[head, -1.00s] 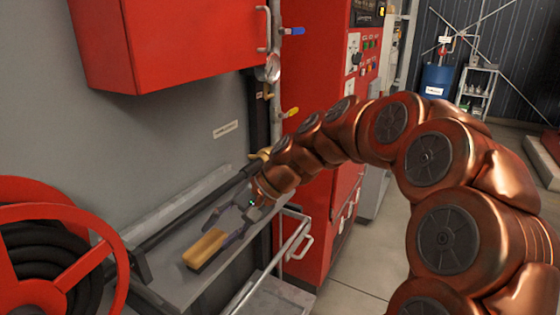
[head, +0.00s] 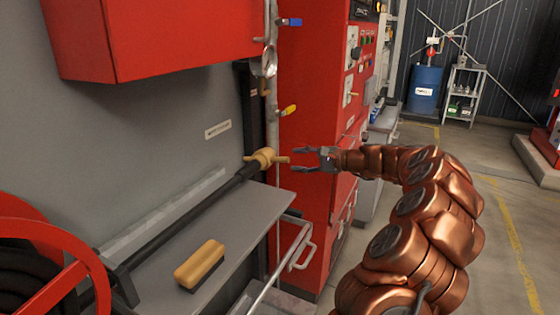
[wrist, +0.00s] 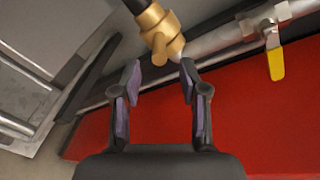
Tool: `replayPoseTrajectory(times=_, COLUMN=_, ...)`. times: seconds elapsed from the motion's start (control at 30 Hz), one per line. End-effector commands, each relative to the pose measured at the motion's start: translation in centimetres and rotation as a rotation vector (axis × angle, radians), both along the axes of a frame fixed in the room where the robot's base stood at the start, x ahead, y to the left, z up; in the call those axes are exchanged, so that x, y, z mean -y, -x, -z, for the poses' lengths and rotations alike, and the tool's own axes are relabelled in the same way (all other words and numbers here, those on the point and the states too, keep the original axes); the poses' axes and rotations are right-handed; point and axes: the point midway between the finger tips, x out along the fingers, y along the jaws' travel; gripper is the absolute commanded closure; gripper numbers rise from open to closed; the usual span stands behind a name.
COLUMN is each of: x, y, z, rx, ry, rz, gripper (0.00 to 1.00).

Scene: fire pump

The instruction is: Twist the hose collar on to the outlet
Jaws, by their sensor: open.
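The brass hose collar (head: 263,157) sits at the end of the black hose (head: 195,215), beside the grey vertical pipe (head: 272,110). A brass lug sticks out from it towards my gripper. My gripper (head: 296,160) is open and empty, just right of the collar and pointing at it. In the wrist view the brass collar (wrist: 160,32) lies just beyond and between the open fingertips (wrist: 160,70). I cannot tell the outlet apart from the collar, or whether the two are joined.
A wooden-backed brush (head: 200,263) lies on the grey bench (head: 235,225). A red hose reel (head: 60,262) is at the lower left. A red cabinet (head: 170,38) hangs above. A yellow-handled valve (head: 289,111) is on the pipe. Open floor lies to the right.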

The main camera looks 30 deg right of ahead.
Motion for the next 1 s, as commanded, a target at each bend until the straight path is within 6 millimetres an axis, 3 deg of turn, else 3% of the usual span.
replayPoseTrajectory(times=0.4, x=-2.9, y=-4.7, z=1.3, rx=-0.002, ry=0.001, rz=-0.006, gripper=0.57)
replayPoseTrajectory(times=0.8, x=-3.4, y=-5.5, z=1.4, rx=0.000, ry=0.001, rz=-0.007, gripper=0.57)
replayPoseTrajectory(times=1.0, x=-3.4, y=-5.4, z=1.4, rx=0.000, ry=0.001, rz=-0.007, gripper=0.75)
